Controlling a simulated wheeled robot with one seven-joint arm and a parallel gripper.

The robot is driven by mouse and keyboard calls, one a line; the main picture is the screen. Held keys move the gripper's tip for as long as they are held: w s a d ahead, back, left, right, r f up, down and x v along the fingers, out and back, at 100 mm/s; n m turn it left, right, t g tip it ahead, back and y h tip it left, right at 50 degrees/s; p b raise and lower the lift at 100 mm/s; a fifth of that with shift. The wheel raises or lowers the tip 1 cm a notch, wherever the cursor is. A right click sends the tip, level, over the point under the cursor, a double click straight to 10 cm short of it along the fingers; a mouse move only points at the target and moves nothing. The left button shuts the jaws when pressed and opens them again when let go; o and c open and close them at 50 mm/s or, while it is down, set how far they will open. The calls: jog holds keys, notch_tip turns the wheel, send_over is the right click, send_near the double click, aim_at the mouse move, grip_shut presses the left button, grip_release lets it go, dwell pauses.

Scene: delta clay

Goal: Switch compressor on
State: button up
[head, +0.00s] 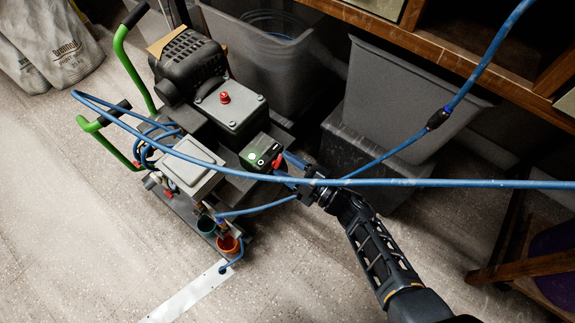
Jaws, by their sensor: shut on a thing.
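The compressor (190,125) stands on the floor left of the middle, with a black motor, grey boxes and green handles. A black switch box (262,152) with a small green mark sits on its right side. A red switch (277,161) sticks out of the box's right face. My gripper (283,168) reaches in from the lower right, with its fingers at the red switch, one on either side. It looks shut on the switch. The exact contact is small and partly hidden, and the switch's position cannot be read.
A blue hose (430,183) crosses in front of my gripper, and another (390,153) rises to the upper right. Grey bins (400,100) stand behind, under a wooden bench (440,55). Sacks (55,45) lie at upper left. The floor at lower left is mostly clear.

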jog(key=o, duration=1.1)
jog(key=shift+c, duration=0.2)
jog(key=shift+d, duration=0.1)
jog(key=p+v, duration=0.2)
jog(key=v, duration=0.5)
jog(key=shift+s+d, duration=0.25)
jog(key=shift+s, duration=0.1)
